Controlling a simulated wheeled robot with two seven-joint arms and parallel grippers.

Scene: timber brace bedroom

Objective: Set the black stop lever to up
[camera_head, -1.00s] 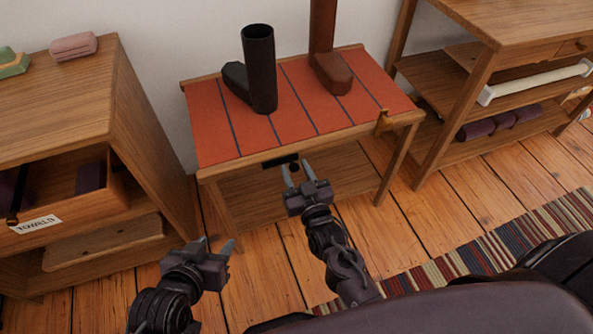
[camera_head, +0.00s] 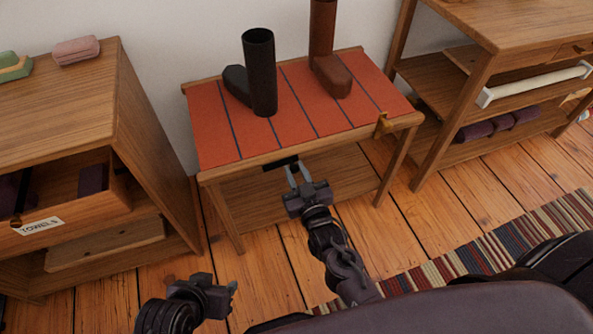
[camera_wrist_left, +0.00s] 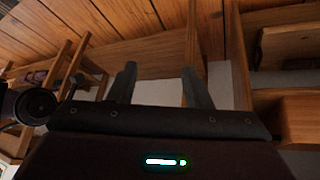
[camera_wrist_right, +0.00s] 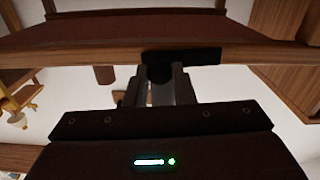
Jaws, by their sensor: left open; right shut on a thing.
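The black stop lever (camera_head: 281,163) sits under the front edge of the red-topped bench (camera_head: 212,140); it looks roughly level along the rail. In the right wrist view the black lever (camera_wrist_right: 195,57) shows as a dark bar against the wooden rail, with a rounded part below it between my fingers. My right gripper (camera_head: 297,171) is shut on the lever; its fingers (camera_wrist_right: 167,85) hide part of it. My left gripper (camera_head: 232,288) is open and empty, low over the floor at the left, and its parted fingers show in the left wrist view (camera_wrist_left: 158,85).
A black boot (camera_head: 260,75) and a brown boot (camera_head: 325,60) stand on the bench. A cabinet with an open towel drawer (camera_head: 85,215) stands left; shelves (camera_head: 450,110) stand right. A striped rug (camera_head: 500,245) lies in front.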

